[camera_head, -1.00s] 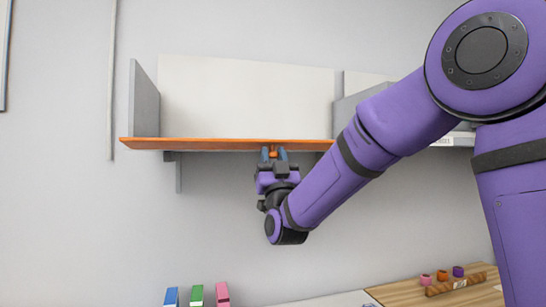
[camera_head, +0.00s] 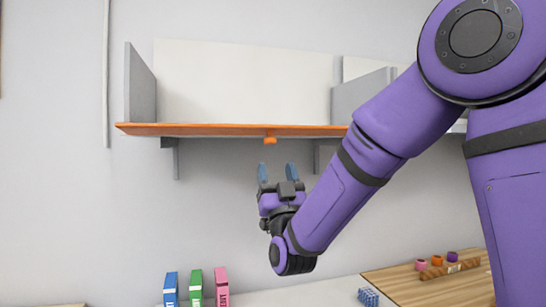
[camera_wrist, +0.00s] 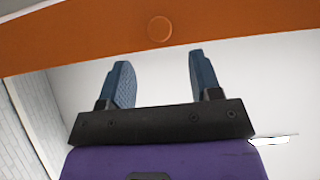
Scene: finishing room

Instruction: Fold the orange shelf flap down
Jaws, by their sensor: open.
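The orange shelf flap (camera_head: 215,130) lies about level along the front of the wall shelf, between grey side panels. A small orange knob (camera_head: 270,139) sits at its front edge. In the wrist view the flap (camera_wrist: 60,40) spans the top of the picture, and its round knob (camera_wrist: 159,29) faces me. My gripper (camera_head: 276,170) is below the flap and knob, pointing up. Its two blue fingers are apart with nothing between them. In the wrist view the open fingers (camera_wrist: 157,75) stand short of the knob, which appears above the gap between them.
Grey brackets (camera_head: 175,158) hang under the shelf. Blue, green and pink upright boxes (camera_head: 196,288) stand on the white surface below. A wooden board (camera_head: 410,282) with small coloured pieces lies at lower right. The wall space left of my gripper is clear.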

